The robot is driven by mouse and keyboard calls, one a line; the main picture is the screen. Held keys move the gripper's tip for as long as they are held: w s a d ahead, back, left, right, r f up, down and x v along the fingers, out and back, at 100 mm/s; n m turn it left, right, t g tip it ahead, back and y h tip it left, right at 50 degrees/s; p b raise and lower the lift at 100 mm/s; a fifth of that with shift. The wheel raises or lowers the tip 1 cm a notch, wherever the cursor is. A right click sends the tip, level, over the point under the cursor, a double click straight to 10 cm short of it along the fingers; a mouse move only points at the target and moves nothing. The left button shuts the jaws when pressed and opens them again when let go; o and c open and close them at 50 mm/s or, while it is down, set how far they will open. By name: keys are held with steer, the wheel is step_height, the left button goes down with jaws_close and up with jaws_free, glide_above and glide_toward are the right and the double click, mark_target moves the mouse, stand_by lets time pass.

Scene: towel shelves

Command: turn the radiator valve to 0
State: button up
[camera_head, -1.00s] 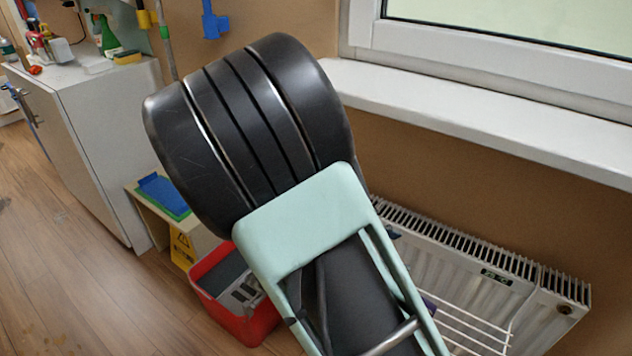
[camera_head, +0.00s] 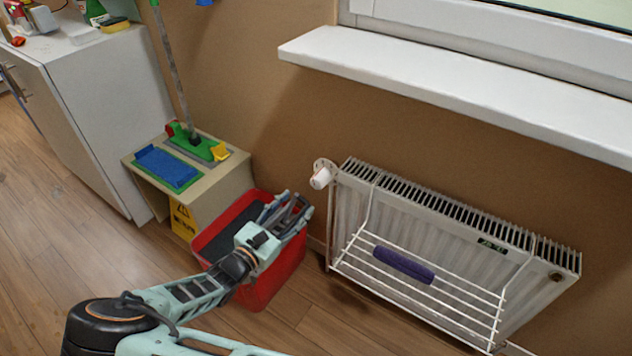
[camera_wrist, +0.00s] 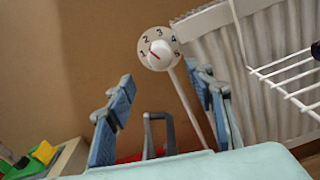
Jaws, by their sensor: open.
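The white radiator valve (camera_head: 321,178) sits at the upper left corner of the radiator (camera_head: 440,235). In the wrist view the valve (camera_wrist: 158,53) shows a round dial with numbers from 1 to 5 and a short red mark on its knob. I cannot tell exactly which number the mark meets. My gripper (camera_head: 290,208) is open and empty, below and left of the valve in the head view. In the wrist view its blue-grey fingers (camera_wrist: 160,85) stand apart to either side, with the valve beyond and above the gap, untouched.
A red bin (camera_head: 205,238) stands on the floor behind my gripper. A small table (camera_head: 212,197) with a blue pad and green mop is to the left. A white rack (camera_head: 470,297) holding a purple roll hangs on the radiator. The windowsill (camera_head: 450,80) juts out above.

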mark_target(315, 185)
steer(key=b+x, duration=0.2)
steer(key=x, duration=0.8)
steer(key=shift+w+d+b, duration=0.2)
steer(key=shift+w+b, duration=0.05)
steer(key=shift+b, duration=0.05)
steer(key=shift+c, duration=0.6)
steer(key=c, duration=1)
